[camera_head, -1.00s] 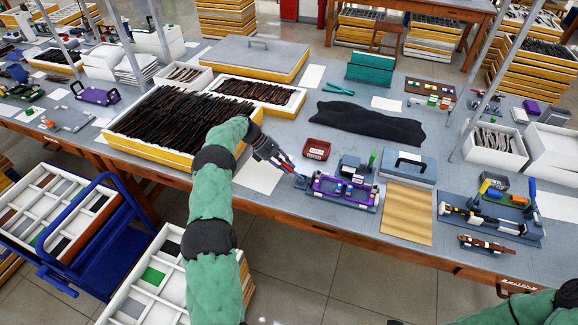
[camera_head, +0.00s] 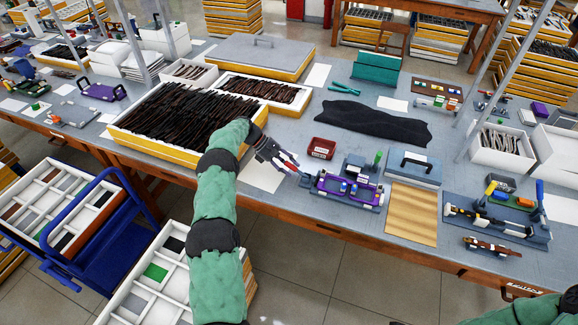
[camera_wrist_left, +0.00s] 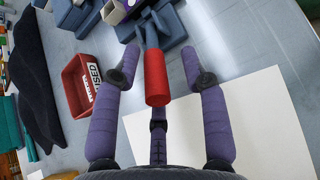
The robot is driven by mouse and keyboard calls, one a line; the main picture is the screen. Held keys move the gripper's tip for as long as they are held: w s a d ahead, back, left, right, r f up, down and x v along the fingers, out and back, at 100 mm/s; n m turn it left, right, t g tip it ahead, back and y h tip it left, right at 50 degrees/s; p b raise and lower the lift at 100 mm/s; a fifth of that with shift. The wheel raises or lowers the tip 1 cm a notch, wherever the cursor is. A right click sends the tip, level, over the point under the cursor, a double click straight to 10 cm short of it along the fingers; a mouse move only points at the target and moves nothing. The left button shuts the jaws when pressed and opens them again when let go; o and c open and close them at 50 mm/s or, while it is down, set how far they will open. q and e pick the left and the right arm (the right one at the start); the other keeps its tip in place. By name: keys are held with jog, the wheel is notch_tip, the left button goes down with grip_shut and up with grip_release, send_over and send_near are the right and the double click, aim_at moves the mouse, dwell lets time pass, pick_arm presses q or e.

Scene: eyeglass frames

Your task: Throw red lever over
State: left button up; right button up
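The red lever (camera_wrist_left: 156,80) stands out from a blue-grey base at the near left end of a fixture. In the left wrist view its red cylinder lies between the two spread purple fingers of my left gripper (camera_wrist_left: 164,78), with gaps on both sides. In the head view my left gripper (camera_head: 290,165) is at the lever, beside the fixture's left end. The fixture (camera_head: 322,194) holds a purple frame piece with blue parts. The lever is small and partly hidden by the fingers there. My right gripper is out of view; only part of its green arm shows at bottom right.
A red bin (camera_head: 321,148) sits just behind the fixture; it also shows in the left wrist view (camera_wrist_left: 80,88). A white sheet (camera_head: 262,176) lies under my left gripper. A wooden board (camera_head: 412,212) and a blue-grey case (camera_head: 408,172) are to the right.

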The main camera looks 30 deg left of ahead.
pick_arm(q)
jog(key=shift+w+r, duration=0.1)
jog(key=shift+r, duration=0.05)
jog(key=shift+a+r, duration=0.2)
jog(key=shift+a, duration=0.1)
jog(key=v, duration=1.1)
jog(key=shift+f, duration=0.1)
dwell(1.3)
